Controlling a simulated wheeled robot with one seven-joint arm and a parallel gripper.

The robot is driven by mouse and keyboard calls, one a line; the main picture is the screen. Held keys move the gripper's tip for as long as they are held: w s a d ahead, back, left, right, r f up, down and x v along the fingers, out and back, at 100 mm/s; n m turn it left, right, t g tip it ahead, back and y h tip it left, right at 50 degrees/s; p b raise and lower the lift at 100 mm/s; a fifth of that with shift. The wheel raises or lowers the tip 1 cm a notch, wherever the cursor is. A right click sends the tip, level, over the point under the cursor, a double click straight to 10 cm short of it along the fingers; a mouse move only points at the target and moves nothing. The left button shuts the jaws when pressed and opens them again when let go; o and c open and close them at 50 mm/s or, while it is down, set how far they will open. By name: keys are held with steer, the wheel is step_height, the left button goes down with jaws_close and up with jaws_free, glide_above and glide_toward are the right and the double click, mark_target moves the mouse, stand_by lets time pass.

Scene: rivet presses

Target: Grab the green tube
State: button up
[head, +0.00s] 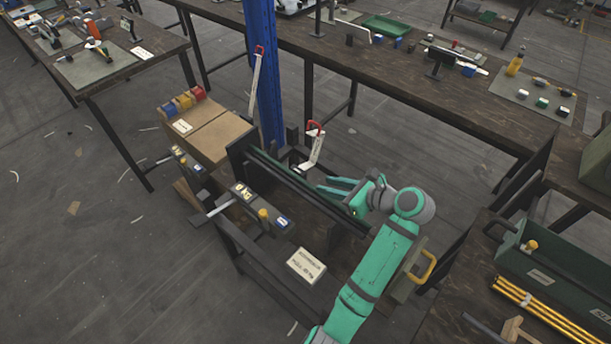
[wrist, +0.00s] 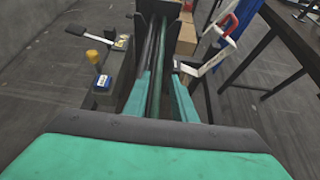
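A long, thin dark green tube (head: 268,160) appears to lie along the dark press frame (head: 290,185) in the head view. In the wrist view the green tube (wrist: 161,55) runs away from me beside black rails. My gripper (head: 329,186) is over the near right end of the press. In the wrist view its two teal fingers are apart, one on each side of the tube and rails, and my gripper (wrist: 159,78) looks open. Whether a finger touches the tube cannot be told. The tube's near end is hidden by my gripper.
A blue column (head: 264,75) stands behind the press. A lever with a grey handle (head: 213,211) and a yellow knob (head: 264,214) are at the left. A white bracket with a red top (head: 314,145) rises close behind my fingers. Cardboard boxes (head: 215,137) sit at the far end.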

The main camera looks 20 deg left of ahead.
mark_target(308, 183)
steer(key=shift+f+x, duration=0.2)
steer(key=shift+x, duration=2.05)
steer(key=shift+f+x, duration=0.15)
steer(key=shift+x, duration=2.05)
steer(key=shift+s+d, duration=0.15)
steer(key=shift+s, duration=0.05)
steer(key=shift+d+f, duration=0.1)
jaws_close()
